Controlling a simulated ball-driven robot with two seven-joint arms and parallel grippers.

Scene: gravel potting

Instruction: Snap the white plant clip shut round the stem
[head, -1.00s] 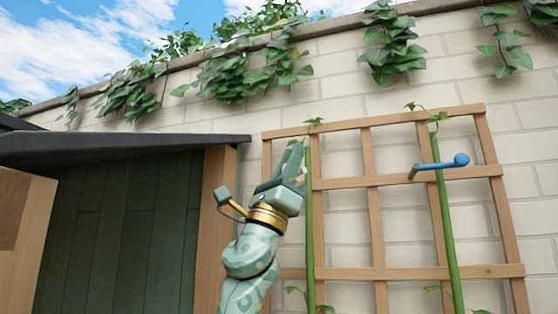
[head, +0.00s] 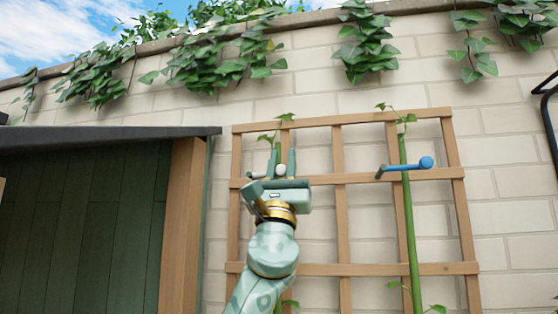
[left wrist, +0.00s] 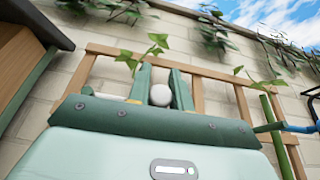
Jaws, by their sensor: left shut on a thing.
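My left gripper (head: 281,160) points up in front of the trellis, with its fingers shut on the white plant clip (head: 281,171). Only the clip's rounded white end shows between the fingers, also in the left wrist view (left wrist: 160,95). The left green stem is mostly hidden behind my gripper and arm; its leafy top (head: 283,119) shows just above the fingertips. The same leaves (left wrist: 152,50) rise above the fingers in the left wrist view. I cannot tell whether the clip is around the stem or open. My right gripper is not in view.
The wooden trellis (head: 341,229) stands against a pale brick wall. A blue clip (head: 408,166) sits on the right green stem (head: 412,235). A dark-roofed shed (head: 90,240) stands at the left. Ivy (head: 225,65) hangs along the wall top.

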